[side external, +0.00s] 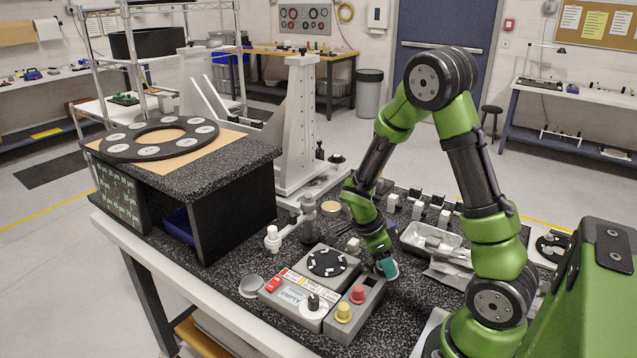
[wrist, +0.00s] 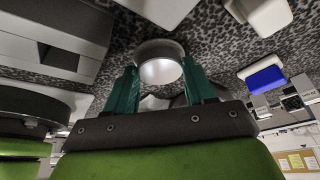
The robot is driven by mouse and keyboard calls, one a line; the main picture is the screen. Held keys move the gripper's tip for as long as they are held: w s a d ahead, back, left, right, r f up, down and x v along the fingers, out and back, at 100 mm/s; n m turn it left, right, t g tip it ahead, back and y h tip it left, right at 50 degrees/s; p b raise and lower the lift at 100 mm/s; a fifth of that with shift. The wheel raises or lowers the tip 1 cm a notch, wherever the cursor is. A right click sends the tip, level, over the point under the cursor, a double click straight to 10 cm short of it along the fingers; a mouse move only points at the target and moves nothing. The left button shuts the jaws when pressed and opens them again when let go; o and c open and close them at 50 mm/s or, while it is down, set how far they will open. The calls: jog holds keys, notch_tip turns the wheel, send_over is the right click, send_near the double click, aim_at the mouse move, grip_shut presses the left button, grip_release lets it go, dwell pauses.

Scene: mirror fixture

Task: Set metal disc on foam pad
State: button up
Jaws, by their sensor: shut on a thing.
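The disc is hidden or too small to make out in the side view. I cannot pick out the foam pad with certainty. A black round plate with white pieces (side external: 327,262) sits on the grey box left of my gripper.
A metal tray (side external: 432,240) stands right of my gripper. A small round dish (side external: 251,285) lies near the table's front edge.

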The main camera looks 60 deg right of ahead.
jog(key=shift+f, duration=0.15)
jog(key=o, duration=1.1)
jog(key=v, duration=1.1)
jog(key=s+a+r+n+t+y, duration=0.1)
jog(key=a+r+n+t, duration=0.2)
jog(key=n, duration=0.4)
jog(key=s+a+r+n+t+y, duration=0.1)
jog(key=a+r+n+t+y, duration=0.1)
jog(key=a+r+n+t, duration=0.2)
jog(key=s+a+r+n+t+y, duration=0.1)
jog(key=a+r+n, duration=0.5)
jog(key=n, duration=0.6)
jog(key=shift+s+a+r+t+y, duration=0.1)
jog(key=shift+s+a+t+y, duration=0.15)
jog(key=shift+a+t, duration=0.4)
jog(key=shift+s+a+r+t+y, duration=0.15)
jog(key=shift+a+t+y, duration=0.2)
jog(key=shift+a+t, duration=0.3)
jog(key=shift+a, duration=0.1)
